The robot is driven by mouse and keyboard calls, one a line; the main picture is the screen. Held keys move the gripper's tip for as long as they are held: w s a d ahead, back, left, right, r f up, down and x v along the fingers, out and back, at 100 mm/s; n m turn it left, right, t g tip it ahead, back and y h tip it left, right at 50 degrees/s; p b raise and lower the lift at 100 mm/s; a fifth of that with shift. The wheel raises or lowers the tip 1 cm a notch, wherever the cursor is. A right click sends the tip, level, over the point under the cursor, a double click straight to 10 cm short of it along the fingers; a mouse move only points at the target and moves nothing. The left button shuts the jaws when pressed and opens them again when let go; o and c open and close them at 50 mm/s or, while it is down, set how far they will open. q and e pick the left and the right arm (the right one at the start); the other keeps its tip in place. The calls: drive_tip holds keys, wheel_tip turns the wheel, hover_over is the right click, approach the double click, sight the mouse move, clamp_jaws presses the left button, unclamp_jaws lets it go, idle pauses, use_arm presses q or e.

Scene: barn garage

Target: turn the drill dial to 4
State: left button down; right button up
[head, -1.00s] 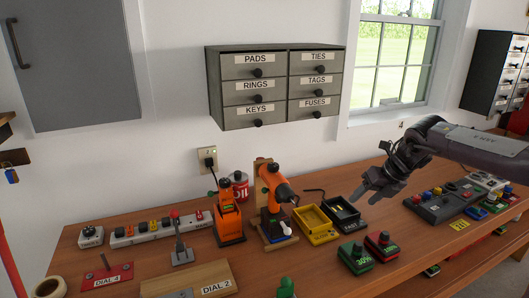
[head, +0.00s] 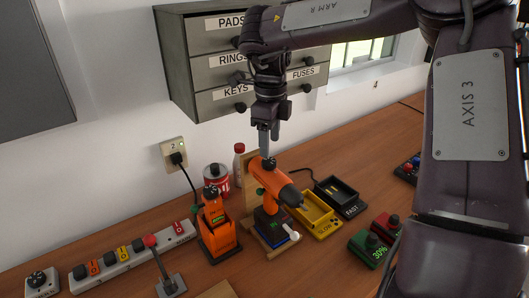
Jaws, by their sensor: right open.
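The orange drill (head: 273,182) stands upright in a wooden stand, its nose pointing right and its dark battery base at the bottom. A small dark round part (head: 268,164) shows on top of its body; I cannot read any number on it. My right gripper (head: 267,152) points down just above the rear top of the drill. Its jaws are open with a narrow gap, and the fingertips are very close to the dark part; I cannot tell whether they touch. My left gripper is not in view.
An orange device (head: 217,232) stands just left of the drill, with a red can (head: 216,182) behind. Yellow (head: 317,212) and black (head: 338,192) trays lie to the right. A power strip (head: 130,257) and red-knobbed lever (head: 168,281) are at left. Drawers (head: 205,65) hang above.

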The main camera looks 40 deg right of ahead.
sight(269, 160)
wheel_tip(269, 160, down, 4)
drive_tip(key=shift+f+p, duration=0.1)
drive_tip(key=shift+p, duration=0.55)
drive_tip(key=shift+w+f, duration=0.2)
drive_tip(key=shift+f, duration=0.5)
drive_tip(key=shift+s, duration=0.1)
drive_tip(key=c, duration=1)
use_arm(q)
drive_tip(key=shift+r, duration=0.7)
